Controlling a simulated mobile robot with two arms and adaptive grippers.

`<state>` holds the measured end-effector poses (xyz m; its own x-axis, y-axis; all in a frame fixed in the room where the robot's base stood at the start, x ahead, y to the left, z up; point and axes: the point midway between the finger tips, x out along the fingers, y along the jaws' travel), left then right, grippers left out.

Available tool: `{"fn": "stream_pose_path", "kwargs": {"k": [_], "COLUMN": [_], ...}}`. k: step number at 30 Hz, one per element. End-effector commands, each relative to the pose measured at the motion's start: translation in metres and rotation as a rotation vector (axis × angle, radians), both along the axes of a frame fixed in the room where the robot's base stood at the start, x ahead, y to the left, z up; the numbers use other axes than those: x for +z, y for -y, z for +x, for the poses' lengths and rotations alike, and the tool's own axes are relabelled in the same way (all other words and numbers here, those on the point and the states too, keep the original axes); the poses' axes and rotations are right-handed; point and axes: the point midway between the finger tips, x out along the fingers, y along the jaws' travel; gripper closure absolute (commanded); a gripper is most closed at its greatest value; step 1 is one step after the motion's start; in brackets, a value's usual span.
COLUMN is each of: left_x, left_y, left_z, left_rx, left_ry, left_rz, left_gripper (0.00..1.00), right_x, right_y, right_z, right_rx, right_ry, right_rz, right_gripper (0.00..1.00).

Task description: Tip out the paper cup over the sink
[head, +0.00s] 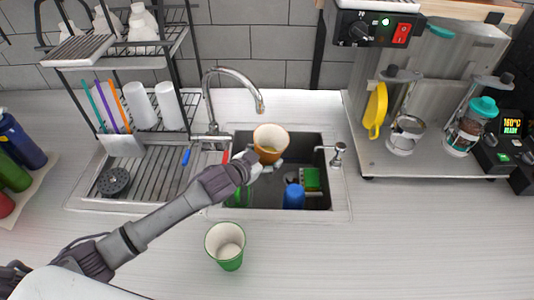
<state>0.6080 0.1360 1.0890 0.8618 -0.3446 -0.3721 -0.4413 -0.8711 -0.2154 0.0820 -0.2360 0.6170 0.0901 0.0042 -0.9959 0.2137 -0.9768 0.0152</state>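An orange-brown paper cup (270,148) is above the back part of the dark sink (258,194). Its open top faces up toward the camera and looks about upright, with something pale brown low inside. My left gripper (262,166) reaches in from the left and is at the cup's lower front side. It appears shut on the cup, though its fingers are partly hidden by the wrist. My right gripper is out of view.
A green cup (230,258) stands on the counter in front of the sink. A blue cup (294,197) and a green sponge (311,179) are in the sink. The tap (238,78) arches behind, left of the held cup. A dish rack (130,60) stands left.

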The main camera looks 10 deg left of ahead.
Motion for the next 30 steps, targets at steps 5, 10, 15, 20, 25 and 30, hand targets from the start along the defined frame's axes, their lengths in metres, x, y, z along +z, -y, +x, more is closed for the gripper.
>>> {"fn": "stream_pose_path", "kwargs": {"k": [5, 10, 15, 20, 25, 30], "left_x": [-0.013, -0.026, -0.037, -0.040, -0.041, -0.043], "left_y": [-0.012, -0.024, -0.032, -0.038, -0.043, -0.050], "left_z": [0.006, 0.012, 0.016, 0.019, 0.022, 0.025], "left_rx": [0.001, 0.001, 0.000, 0.001, 0.001, 0.001], "left_ry": [0.075, 0.149, 0.202, 0.252, 0.316, 0.381], "left_rz": [0.149, 0.293, 0.396, 0.493, 0.616, 0.747], "left_gripper": [0.68, 0.68, 0.68, 0.68, 0.68, 0.68], "right_x": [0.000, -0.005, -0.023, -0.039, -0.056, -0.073], "right_y": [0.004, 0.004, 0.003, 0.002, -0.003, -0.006], "right_z": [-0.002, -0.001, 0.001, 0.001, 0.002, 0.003], "right_rx": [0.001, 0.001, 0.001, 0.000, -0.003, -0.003], "right_ry": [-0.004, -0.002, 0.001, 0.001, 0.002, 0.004], "right_rz": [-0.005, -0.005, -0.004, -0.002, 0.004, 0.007], "right_gripper": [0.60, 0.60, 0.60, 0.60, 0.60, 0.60]}}
